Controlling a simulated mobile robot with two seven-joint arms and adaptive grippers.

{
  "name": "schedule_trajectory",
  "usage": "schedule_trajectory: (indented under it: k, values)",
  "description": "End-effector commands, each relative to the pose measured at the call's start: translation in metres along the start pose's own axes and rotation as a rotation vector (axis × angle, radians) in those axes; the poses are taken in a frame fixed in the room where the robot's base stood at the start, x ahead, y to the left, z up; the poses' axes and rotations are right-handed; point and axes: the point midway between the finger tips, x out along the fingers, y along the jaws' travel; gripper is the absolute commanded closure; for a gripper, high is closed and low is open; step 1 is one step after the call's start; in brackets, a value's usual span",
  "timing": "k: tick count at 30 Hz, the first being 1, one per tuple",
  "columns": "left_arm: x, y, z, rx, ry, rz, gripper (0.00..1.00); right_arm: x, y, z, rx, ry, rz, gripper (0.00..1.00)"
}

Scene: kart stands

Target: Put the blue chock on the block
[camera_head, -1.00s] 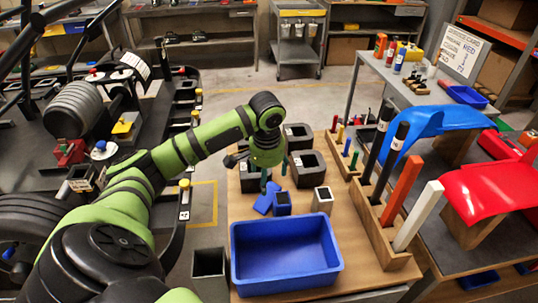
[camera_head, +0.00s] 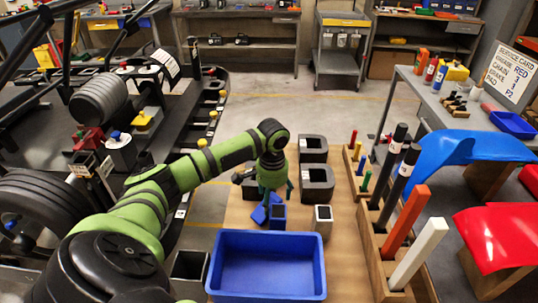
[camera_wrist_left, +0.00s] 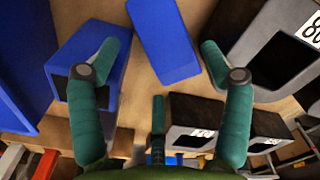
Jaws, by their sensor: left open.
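My left gripper (camera_head: 275,190) is open and empty, pointing down over the table just above the blue pieces. A plain flat-topped blue piece, likely the blue chock (camera_head: 260,213), lies against a small blue hollow block (camera_head: 278,217). In the left wrist view, the plain blue piece (camera_wrist_left: 165,40) lies between and beyond the fingertips (camera_wrist_left: 162,58). The blue hollow block (camera_wrist_left: 80,62) is there behind the left finger, which partly covers it. A silver block (camera_head: 323,222) with a dark top stands to their right. I cannot tell which block the task means. My right gripper is out of view.
A blue bin (camera_head: 267,264) stands close in front. Dark hollow blocks (camera_head: 318,183) stand behind, one partly hidden by my gripper. At the right, a wooden rack (camera_head: 385,272) holds tall black, orange and white rods. Bare tabletop (camera_head: 345,240) lies between silver block and rack.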

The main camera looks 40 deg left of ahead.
Motion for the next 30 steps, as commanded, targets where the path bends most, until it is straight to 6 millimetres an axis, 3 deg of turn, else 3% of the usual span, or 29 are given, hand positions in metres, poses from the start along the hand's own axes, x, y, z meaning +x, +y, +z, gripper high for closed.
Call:
schedule_trajectory:
  k: [4,9,18,20,22,30]
  values:
    - [0.018,0.001,0.003,-0.001,-0.006,0.002,0.21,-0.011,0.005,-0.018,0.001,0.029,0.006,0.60]
    - [0.043,0.000,0.003,0.000,-0.003,0.001,0.21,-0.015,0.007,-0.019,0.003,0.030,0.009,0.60]
    - [0.050,-0.001,0.003,0.000,0.000,-0.001,0.21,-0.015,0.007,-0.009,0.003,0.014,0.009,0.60]
    - [0.050,-0.001,0.003,0.000,-0.001,-0.001,0.41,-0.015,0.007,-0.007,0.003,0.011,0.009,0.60]
    - [0.050,-0.001,0.003,0.000,-0.001,-0.001,0.69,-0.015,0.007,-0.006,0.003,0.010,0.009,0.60]
    - [0.050,-0.001,0.003,0.000,0.000,-0.001,0.76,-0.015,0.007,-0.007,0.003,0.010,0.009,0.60]
